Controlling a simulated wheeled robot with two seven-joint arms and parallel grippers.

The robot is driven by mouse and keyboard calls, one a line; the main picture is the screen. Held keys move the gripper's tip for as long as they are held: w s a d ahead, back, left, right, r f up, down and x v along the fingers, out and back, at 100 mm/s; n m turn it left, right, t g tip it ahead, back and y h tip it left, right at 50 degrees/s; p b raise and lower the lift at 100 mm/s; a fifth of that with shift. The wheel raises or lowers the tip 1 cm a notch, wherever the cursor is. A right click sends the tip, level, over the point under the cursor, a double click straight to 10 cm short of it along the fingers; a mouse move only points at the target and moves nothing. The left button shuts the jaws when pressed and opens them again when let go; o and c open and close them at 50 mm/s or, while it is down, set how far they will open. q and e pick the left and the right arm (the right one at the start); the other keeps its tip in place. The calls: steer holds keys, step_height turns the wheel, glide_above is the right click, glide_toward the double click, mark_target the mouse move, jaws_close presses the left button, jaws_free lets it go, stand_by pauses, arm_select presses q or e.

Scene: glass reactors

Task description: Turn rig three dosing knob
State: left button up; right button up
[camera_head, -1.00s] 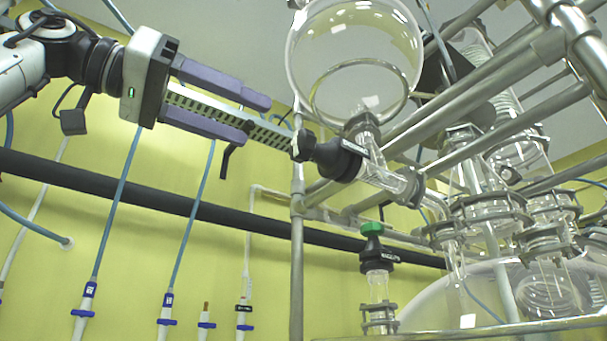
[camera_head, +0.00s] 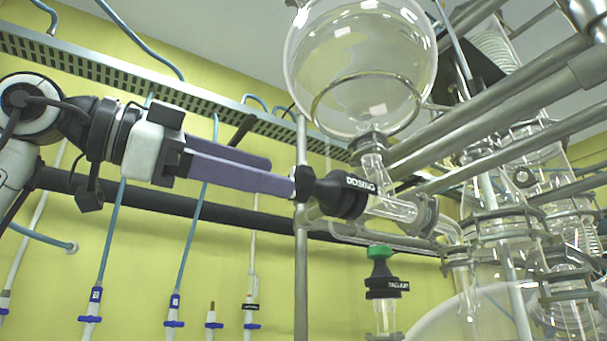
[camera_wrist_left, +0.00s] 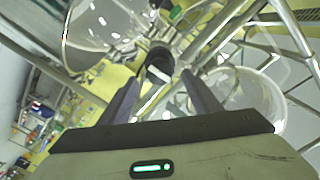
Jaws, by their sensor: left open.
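The black dosing knob (camera_head: 303,184) is at the left end of a black valve body (camera_head: 345,194) lettered "DOSING", below the round glass vessel. My left gripper (camera_head: 282,175) comes in from the left, nearly level, with its purple fingertips close to the knob's left side. In the left wrist view the dark knob (camera_wrist_left: 159,66) lies ahead between the two spread fingers (camera_wrist_left: 160,82). The gripper is open and empty. Whether a fingertip touches the knob I cannot tell. My right gripper is not in view.
The round glass vessel (camera_head: 360,65) hangs above the valve. A green-topped vacuum valve (camera_head: 380,253) stands below it. A thin upright metal pole (camera_head: 301,270) passes close to the knob. Metal rails (camera_head: 500,110) and glassware fill the right.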

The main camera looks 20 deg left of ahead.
mark_target(300, 201)
arm_select(q)
steer(key=p+x, duration=0.1)
steer(key=x, duration=0.5)
steer(key=shift+w+d, duration=0.15)
steer(key=shift+w, duration=0.05)
steer(key=shift+c, duration=0.4)
steer(key=c, duration=1)
steer(key=shift+m, duration=0.3)
